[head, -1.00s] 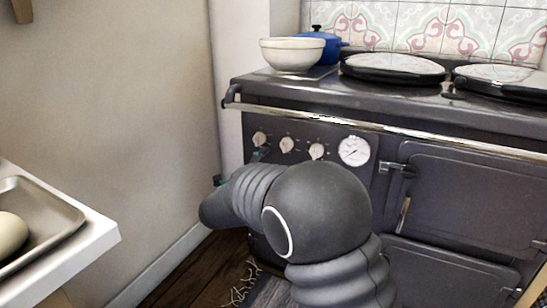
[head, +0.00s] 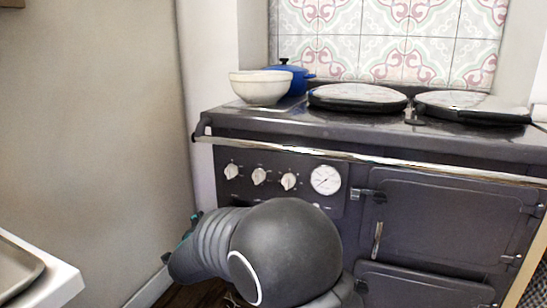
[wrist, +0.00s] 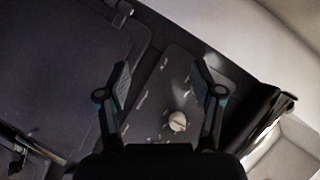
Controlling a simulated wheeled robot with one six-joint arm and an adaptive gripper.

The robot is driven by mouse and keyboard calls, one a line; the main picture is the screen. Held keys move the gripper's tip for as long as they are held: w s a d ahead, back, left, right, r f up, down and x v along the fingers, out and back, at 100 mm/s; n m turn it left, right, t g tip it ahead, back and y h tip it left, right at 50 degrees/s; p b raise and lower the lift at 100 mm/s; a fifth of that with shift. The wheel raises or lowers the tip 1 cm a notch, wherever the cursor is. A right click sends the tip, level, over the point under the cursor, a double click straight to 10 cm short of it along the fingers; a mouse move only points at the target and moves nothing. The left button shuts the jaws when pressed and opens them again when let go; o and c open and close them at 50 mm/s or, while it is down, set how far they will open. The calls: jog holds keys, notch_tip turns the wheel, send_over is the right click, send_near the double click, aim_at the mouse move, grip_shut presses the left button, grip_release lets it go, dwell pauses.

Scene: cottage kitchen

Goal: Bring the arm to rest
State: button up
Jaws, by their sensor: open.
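My gripper (wrist: 163,95) shows in the wrist view with its two fingers spread apart and nothing between them. Past the fingers is the dark front of the range cooker, with a pale knob (wrist: 178,121) beyond the gap. In the head view my arm is folded low in front of the cooker (head: 440,215). The gripper's fingers are mostly hidden behind the arm there.
A cream bowl (head: 262,88) and a blue pot (head: 291,78) stand on the cooker's left top, beside two round lids (head: 357,97). A chrome rail (head: 370,156) runs along the front. A white counter (head: 62,284) with a metal tray (head: 18,268) is at lower left.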

jog(key=s+d+f+n+g+y, duration=0.1)
jog(key=s+d+n+g+y, duration=0.15)
jog(key=s+n+g, duration=0.4)
jog(key=s+d+f+n+g+y, duration=0.1)
jog(key=s+d+n+g+y, duration=0.2)
jog(key=s, duration=0.6)
jog(key=s+d+r+h, duration=0.2)
jog(key=s+d, duration=0.5)
jog(key=d, duration=0.3)
jog(key=s+d+r+n+h, duration=0.1)
jog(key=s+d+r+h, duration=0.1)
jog(key=s+d, duration=0.6)
jog(key=s+d+r+h, duration=0.3)
jog(key=s+d, duration=0.4)
jog(key=d, duration=0.6)
jog(key=shift+s+d+r+n+p, duration=0.15)
jog(key=shift+s+r+n+p, duration=0.2)
jog(key=shift+r, duration=0.4)
jog(key=shift+w, duration=0.1)
